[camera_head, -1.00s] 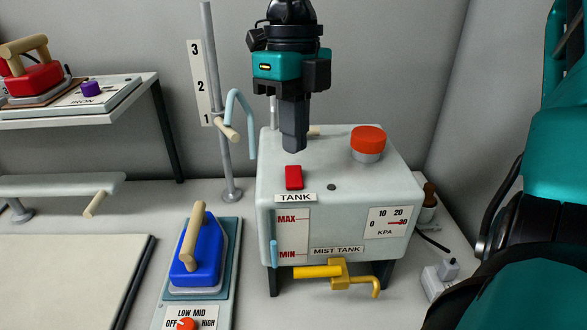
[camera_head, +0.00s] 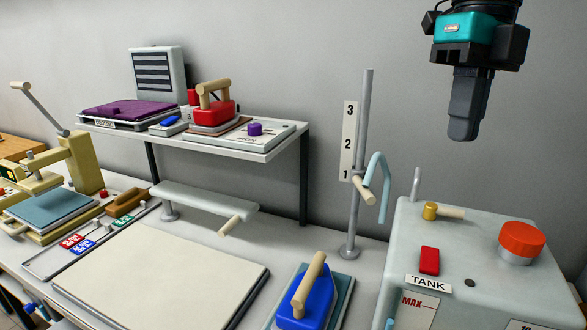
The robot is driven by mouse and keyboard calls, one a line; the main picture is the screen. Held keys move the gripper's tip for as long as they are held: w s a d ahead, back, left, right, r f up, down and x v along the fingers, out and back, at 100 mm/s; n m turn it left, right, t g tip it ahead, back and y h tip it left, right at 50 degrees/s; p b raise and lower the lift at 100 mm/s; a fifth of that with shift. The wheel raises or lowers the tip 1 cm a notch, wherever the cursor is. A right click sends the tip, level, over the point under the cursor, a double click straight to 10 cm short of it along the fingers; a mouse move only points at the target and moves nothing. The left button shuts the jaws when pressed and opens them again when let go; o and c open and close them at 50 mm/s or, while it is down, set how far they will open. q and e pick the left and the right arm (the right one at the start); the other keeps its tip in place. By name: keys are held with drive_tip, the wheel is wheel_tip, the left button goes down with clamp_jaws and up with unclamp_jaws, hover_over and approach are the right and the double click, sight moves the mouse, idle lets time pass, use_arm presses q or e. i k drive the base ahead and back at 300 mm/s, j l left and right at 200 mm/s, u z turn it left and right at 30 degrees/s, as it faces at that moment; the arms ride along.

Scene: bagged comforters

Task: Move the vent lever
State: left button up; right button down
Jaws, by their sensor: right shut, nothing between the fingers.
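My right gripper (camera_head: 464,128) points down at the upper right of the head view, shut and empty. It appears above the tank box (camera_head: 470,250), apart from its top. A short lever with a brass hub and a pale wooden handle (camera_head: 449,213) lies on the tank's top at the back left, below the gripper. No label on it can be read, so I cannot be sure that it is the vent lever. A slatted grey box (camera_head: 158,72) stands on the shelf at the back. My left gripper is not in view.
The tank top also carries a red switch (camera_head: 429,260) and a large red knob (camera_head: 521,240). A numbered post (camera_head: 361,160) with a blue hook stands left of the tank. A blue iron (camera_head: 305,292) and a pale board (camera_head: 160,275) lie further left. A shelf (camera_head: 240,147) holds a red iron.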

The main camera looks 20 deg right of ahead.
sight(431, 210)
drive_tip(key=j, duration=1.45)
drive_tip(key=k, duration=0.05)
